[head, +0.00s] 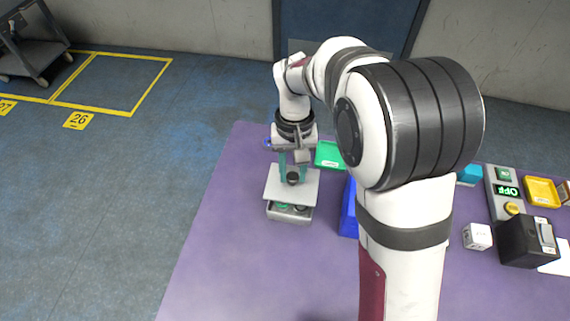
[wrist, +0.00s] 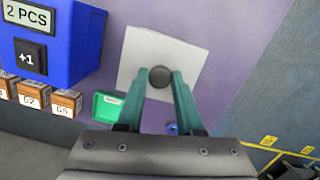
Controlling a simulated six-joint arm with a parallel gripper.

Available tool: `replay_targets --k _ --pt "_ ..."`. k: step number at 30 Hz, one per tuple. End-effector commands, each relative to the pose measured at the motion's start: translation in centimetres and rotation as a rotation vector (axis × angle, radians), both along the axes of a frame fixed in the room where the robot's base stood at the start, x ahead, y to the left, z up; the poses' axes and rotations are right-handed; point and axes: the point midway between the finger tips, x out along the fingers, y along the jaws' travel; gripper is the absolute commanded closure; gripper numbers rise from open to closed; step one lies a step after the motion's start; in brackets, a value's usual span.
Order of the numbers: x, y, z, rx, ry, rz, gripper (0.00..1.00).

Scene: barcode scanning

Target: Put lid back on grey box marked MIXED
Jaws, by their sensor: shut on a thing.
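The lid (head: 306,185) is a flat light grey square plate with a round dark knob. My gripper (head: 292,176) points down and is shut on the knob. The grey box (head: 289,214) shows beneath the lid's front edge, with some green inside it. The lid looks above the box, with its front part uncovered; whether they touch is hard to tell. In the wrist view the lid (wrist: 135,55) hides the box, and my gripper's teal fingers (wrist: 160,80) are on either side of the knob (wrist: 160,76). I cannot read a MIXED mark.
A blue bin (head: 348,212) stands right of the box, and a green tray (head: 328,154) lies behind it. A grey switch panel (head: 504,190), a black device (head: 527,241) and a white cube (head: 477,236) are at the right. The purple table (head: 235,245) is clear at front left.

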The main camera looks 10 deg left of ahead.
Motion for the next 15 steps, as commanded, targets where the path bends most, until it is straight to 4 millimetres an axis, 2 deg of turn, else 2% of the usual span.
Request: replay_targets --k 5,15 --pt "-0.1 -0.1 -1.2 -0.004 0.003 -0.041 1.0" --pt "-0.1 -0.1 -5.3 -0.002 0.004 -0.038 1.0"
